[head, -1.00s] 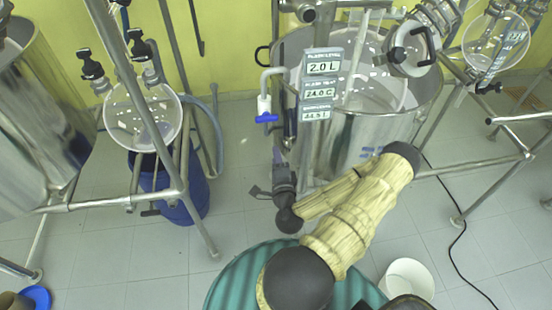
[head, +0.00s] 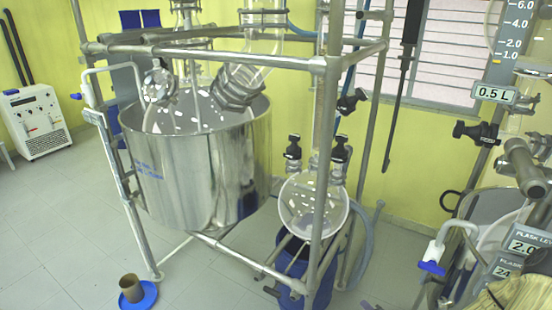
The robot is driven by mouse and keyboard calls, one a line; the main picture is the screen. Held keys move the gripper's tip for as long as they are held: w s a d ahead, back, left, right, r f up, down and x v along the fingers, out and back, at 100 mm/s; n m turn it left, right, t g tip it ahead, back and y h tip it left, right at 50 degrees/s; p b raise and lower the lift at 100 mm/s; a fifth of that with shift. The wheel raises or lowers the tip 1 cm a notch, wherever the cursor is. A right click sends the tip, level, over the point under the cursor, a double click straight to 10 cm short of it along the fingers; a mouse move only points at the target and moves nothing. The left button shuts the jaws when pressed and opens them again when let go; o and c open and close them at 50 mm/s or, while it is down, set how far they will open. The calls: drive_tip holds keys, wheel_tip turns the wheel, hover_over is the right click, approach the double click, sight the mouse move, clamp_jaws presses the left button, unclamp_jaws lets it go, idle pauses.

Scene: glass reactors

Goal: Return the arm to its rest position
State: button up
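My arm shows only as a bit of its pale yellow sleeve (head: 510,292) in the bottom right corner of the head view. The rest of the arm and gripper is out of frame. I cannot see whether the fingers are apart or hold anything.
A pipe frame (head: 325,150) carries a round glass flask (head: 313,205). A large steel vessel (head: 200,165) stands left. Floor at lower left is mostly clear.

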drive_tip(key=s+a+r+n+g, duration=0.4)
drive_tip(key=a+r+n, duration=0.1)
drive_tip(key=r, duration=0.4)
drive_tip(key=s+a+r+n+g+h, duration=0.1)
drive_tip(key=s+a+r+n+g, duration=0.3)
drive_tip(key=a+r, duration=0.3)
wheel_tip(320, 180, up, 2)
drive_tip(key=shift+s+a+r+n+g+h, duration=0.15)
drive_tip(key=shift+s+n+g+h, duration=0.2)
drive_tip(key=shift+s, duration=0.35)
